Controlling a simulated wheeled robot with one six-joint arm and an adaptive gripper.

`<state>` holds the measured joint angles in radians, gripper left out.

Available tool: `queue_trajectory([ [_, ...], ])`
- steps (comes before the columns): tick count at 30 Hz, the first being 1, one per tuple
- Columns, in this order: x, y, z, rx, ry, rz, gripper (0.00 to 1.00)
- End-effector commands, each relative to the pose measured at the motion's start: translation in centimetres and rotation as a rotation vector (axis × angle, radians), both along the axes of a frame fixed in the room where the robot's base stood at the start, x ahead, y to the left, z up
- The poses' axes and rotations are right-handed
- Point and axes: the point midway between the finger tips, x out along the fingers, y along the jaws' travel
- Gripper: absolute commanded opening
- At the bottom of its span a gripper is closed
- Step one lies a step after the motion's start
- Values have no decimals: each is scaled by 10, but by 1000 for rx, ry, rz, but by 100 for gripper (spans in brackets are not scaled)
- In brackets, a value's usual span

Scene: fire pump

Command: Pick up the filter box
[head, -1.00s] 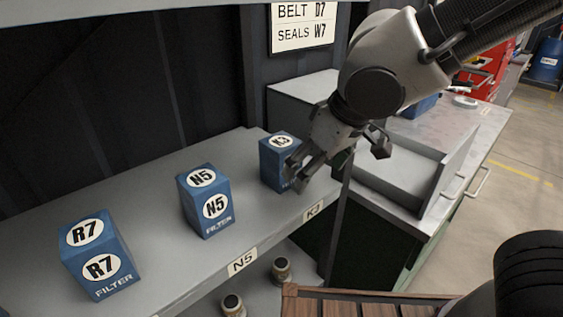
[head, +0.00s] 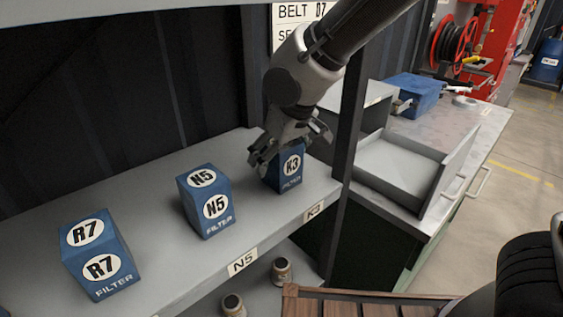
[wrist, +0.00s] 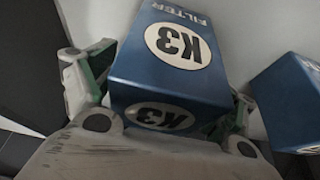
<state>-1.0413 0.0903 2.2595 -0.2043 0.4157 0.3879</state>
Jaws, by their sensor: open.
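Three blue filter boxes stand in a row on the grey shelf (head: 150,215). The K3 filter box (head: 287,172) is at the right end, the N5 filter box (head: 207,203) in the middle and the R7 filter box (head: 97,258) at the left. My gripper (head: 290,148) is open over the top of the K3 box, with its fingers on either side. In the wrist view the K3 box (wrist: 170,68) sits between the two fingers (wrist: 160,92), apparently not gripped. Part of its top is hidden by my gripper in the head view.
A dark shelf post (head: 347,130) stands close to the right of the K3 box. The N5 box (wrist: 292,100) shows at the right of the wrist view. A bench with an open grey tray (head: 400,170) lies beyond the post. Small jars (head: 281,270) stand on the lower shelf.

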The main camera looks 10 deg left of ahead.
Motion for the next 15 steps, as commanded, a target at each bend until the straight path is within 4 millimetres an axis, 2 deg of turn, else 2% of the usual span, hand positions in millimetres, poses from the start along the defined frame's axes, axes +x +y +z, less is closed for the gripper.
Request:
queue_trajectory([
  [4,0,0,0,0,0,0,84],
  [12,0,0,0,0,0,0,35],
  [15,0,0,1,0,-1,1,34],
])
